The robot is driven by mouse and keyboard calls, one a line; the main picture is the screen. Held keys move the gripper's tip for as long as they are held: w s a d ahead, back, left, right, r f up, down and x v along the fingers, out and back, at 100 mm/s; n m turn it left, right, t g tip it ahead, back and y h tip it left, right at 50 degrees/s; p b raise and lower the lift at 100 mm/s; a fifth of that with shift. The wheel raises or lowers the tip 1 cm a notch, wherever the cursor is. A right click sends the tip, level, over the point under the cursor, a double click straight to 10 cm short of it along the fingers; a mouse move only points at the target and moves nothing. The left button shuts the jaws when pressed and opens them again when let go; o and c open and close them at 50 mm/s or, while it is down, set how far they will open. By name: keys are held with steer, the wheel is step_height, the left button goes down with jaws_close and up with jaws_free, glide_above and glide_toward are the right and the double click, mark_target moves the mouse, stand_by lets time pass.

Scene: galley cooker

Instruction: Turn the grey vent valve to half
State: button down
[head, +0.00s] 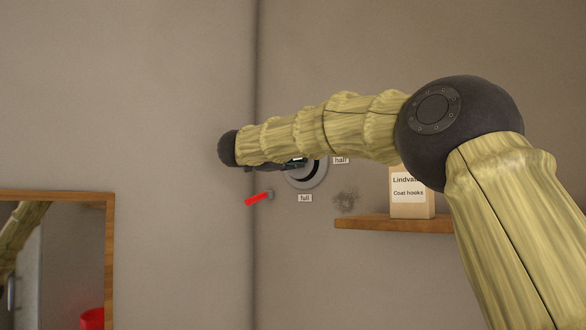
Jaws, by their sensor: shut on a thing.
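The grey vent valve (318,178) is on the wall just right of the corner, a round grey plate with a dark centre. Its upper part is hidden behind my arm. The label "half" (341,160) is at its right and the label "full" (305,198) is below it. My gripper (299,163) shows only as a dark strip under my forearm, at the valve's face. It is shut on the valve's handle. The handle itself is mostly hidden, so I cannot tell exactly where it points.
A wooden shelf (370,224) at right bears a coat hooks box (411,207). A wood-framed mirror (110,260) hangs at lower left. A dark smudge (346,201) marks the wall.

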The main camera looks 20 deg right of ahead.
steer(key=shift+r+m+b, duration=0.15)
steer(key=shift+m+b, duration=0.25)
steer(key=shift+m, duration=0.2)
steer(key=c, duration=1.5)
jaws_free()
steer(key=shift+w, duration=0.1)
steer(key=shift+o, duration=1.1)
steer(key=shift+w, duration=0.15)
steer(key=shift+f, duration=0.2)
steer(key=v, duration=1.2)
steer(key=shift+d, duration=0.1)
